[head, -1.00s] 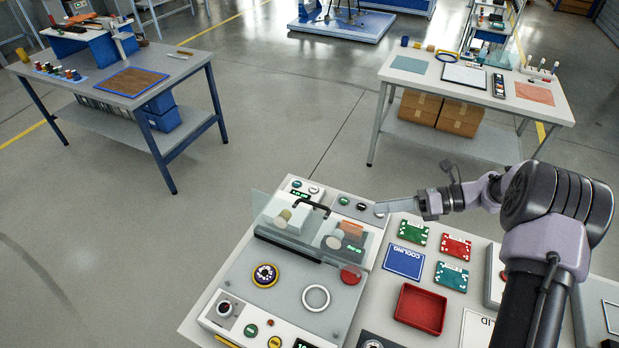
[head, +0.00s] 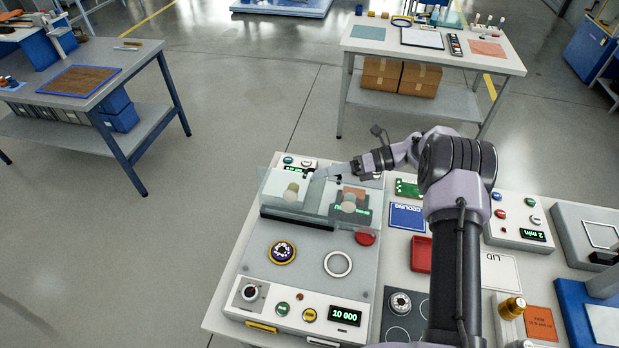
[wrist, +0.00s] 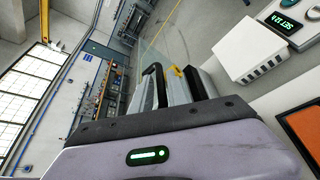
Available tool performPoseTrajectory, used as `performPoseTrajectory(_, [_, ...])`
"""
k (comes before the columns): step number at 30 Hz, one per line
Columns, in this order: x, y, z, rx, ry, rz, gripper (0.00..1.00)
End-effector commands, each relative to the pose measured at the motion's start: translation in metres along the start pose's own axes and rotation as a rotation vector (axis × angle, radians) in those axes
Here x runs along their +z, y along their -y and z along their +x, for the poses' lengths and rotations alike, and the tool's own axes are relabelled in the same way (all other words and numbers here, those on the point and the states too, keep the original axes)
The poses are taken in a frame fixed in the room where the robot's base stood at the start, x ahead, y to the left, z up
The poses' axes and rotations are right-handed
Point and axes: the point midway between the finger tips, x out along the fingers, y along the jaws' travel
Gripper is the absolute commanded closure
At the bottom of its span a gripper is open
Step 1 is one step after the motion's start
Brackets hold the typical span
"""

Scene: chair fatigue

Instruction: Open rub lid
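The rub lid (head: 275,184) is a clear panel with a black handle, over the rear of the grey test machine (head: 300,282) in the head view. It stands tilted over a dark frame, and pale round pads show through it. My gripper (head: 318,174) is at the handle, its grey fingers reaching left over the lid's upper edge. In the wrist view the black handle (wrist: 152,74) lies right by my fingers (wrist: 178,88). I cannot tell whether they close on it. The fingers hide part of the handle in the head view.
A blue cooling card (head: 407,216) and a red tray (head: 421,254) lie to the right, partly behind my arm.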

Motion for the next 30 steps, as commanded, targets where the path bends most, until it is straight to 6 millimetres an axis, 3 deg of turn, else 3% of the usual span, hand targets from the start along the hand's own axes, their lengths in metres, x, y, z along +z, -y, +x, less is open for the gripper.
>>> performPoseTrajectory(10, [0.0006,0.0019,0.0010,-0.001,0.001,0.000,0.80])
performPoseTrajectory(14, [0.0005,0.0019,0.0010,-0.001,0.001,0.000,1.00])
performPoseTrajectory(30, [0.0002,0.0020,0.0012,-0.001,0.000,0.000,1.00])
